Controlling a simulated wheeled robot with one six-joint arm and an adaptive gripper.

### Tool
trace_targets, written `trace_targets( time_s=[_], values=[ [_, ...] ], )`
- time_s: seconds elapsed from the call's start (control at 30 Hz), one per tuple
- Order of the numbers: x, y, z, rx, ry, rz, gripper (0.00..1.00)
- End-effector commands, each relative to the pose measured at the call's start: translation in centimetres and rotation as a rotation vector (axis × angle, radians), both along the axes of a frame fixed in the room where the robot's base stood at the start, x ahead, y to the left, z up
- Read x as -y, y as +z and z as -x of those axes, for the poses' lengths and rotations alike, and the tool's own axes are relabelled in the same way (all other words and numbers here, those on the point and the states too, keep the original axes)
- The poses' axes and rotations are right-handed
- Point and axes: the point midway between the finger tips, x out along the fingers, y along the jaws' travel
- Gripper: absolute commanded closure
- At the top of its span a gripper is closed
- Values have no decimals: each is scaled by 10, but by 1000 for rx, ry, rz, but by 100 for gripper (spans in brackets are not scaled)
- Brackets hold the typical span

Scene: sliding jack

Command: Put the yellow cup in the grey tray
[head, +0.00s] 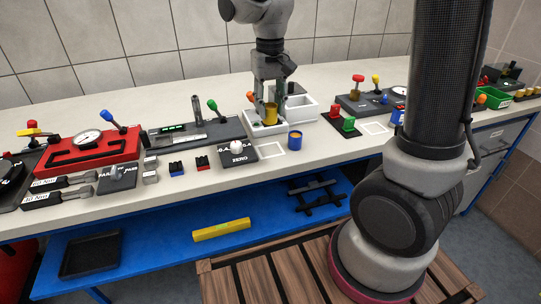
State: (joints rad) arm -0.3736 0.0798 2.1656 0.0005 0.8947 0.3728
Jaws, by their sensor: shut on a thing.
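The yellow cup (271,114) is at the back middle of the bench, between the fingers of my gripper (268,103). My gripper points down and is shut on the cup. A pale grey, shallow tray (256,131) lies under and around the cup in the picture. I cannot tell whether the cup touches the tray's floor or hangs just above it. The fingers hide part of the cup.
A deeper pale bin (308,113) stands right behind the tray. A blue cup (294,141) is in front of it. A black panel with a green lever (213,107) is left, and red and green knobs (342,121) are right. A bare white-outlined square (270,150) lies in front.

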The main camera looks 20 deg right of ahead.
Motion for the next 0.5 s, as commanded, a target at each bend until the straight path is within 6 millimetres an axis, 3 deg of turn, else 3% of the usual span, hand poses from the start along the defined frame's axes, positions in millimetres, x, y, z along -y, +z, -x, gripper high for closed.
trace_targets(
  time_s=[0.2,0.5],
  values=[
    [-1,-43,2,-6,-1,2,95],
    [-1,-81,1,-6,0,2,95]
  ],
)
